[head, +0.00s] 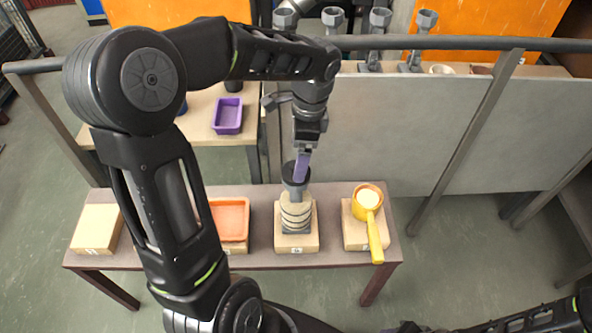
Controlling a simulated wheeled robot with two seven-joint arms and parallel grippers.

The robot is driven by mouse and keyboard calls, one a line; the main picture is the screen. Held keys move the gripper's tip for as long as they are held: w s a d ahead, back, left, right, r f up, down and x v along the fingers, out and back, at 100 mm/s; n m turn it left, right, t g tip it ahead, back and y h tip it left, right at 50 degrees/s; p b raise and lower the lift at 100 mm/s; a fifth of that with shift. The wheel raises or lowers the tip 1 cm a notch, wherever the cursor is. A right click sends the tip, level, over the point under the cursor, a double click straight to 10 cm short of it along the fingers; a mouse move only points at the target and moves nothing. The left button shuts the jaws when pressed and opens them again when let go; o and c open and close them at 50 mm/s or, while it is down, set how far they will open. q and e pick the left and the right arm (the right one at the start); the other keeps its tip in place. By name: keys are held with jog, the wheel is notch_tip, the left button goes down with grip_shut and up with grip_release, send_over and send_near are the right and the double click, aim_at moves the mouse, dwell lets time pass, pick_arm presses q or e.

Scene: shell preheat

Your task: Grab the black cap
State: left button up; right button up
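The black cap (290,184) is a dark, cup-like piece on top of a beige, banded shell (295,212). The shell stands upright on a wooden block at the middle of the brown table. My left gripper (301,168) comes down from above, with its purple-grey fingers at the cap's rim. The fingers overlap the cap in the head view, and whether they grip it or are apart is not clear. My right arm comes in at the bottom right, low and away from the table; its gripper's fingers cannot be made out.
On the brown table (340,261), an orange tray (231,220) stands left of the shell and a yellow ladle (368,198) right of it, each on a block. A bare block (97,229) lies far left. Behind are a purple bin (228,115) and a grey panel with a rail.

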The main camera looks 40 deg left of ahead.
pick_arm(q)
jog(key=f, duration=0.5)
jog(key=shift+s+a, duration=0.2)
jog(key=shift+a, duration=0.05)
jog(key=c, duration=1.4)
jog(key=shift+r, duration=0.1)
notch_tip(320, 180, up, 10)
jog(key=shift+f, duration=0.1)
dwell(0.6)
